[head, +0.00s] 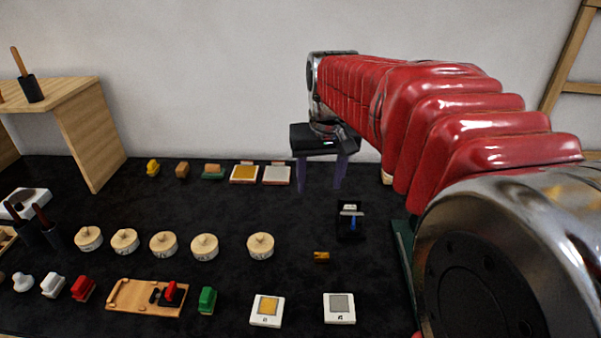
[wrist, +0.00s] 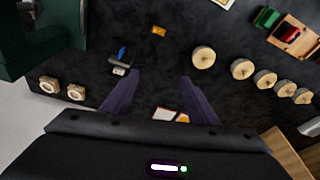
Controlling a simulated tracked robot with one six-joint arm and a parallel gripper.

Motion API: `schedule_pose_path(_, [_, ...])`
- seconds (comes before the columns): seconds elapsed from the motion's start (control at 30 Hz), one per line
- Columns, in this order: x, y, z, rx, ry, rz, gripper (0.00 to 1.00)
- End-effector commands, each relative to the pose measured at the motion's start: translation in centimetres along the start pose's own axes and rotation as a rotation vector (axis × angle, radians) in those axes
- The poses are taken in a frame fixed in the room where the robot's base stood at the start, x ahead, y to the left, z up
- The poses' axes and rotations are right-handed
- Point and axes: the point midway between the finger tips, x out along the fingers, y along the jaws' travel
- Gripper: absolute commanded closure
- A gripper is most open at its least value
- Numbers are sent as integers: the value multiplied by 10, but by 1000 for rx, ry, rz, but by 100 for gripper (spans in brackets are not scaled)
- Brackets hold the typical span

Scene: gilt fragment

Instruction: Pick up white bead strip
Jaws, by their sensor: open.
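My gripper (head: 320,187) hangs with its purple fingers pointing down over the back of the black work surface, apart and empty. In the wrist view its two fingers (wrist: 160,78) frame bare dark cloth. A small pale piece (head: 350,208) sits with a blue item at a dark holder, right of and nearer than the fingers. It also shows in the wrist view (wrist: 119,71), just left of the left fingertip. It may be the white bead strip, but it is too small to be sure. Nothing is held.
White and gold panels (head: 276,174) lie left of my gripper. A small gold block (head: 321,257), several round wooden lids (head: 260,245) and two white cards (head: 339,308) lie nearer. A dark green structure (wrist: 30,40) stands at the wrist view's upper left.

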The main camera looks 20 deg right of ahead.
Motion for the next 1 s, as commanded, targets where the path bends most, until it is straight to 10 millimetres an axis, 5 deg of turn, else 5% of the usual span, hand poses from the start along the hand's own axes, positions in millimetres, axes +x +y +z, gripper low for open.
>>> schedule_pose_path(0.6, [74,88,-97,147,-162,21,47])
schedule_pose_path(1.0, [116,132,-123,208,-226,23,47])
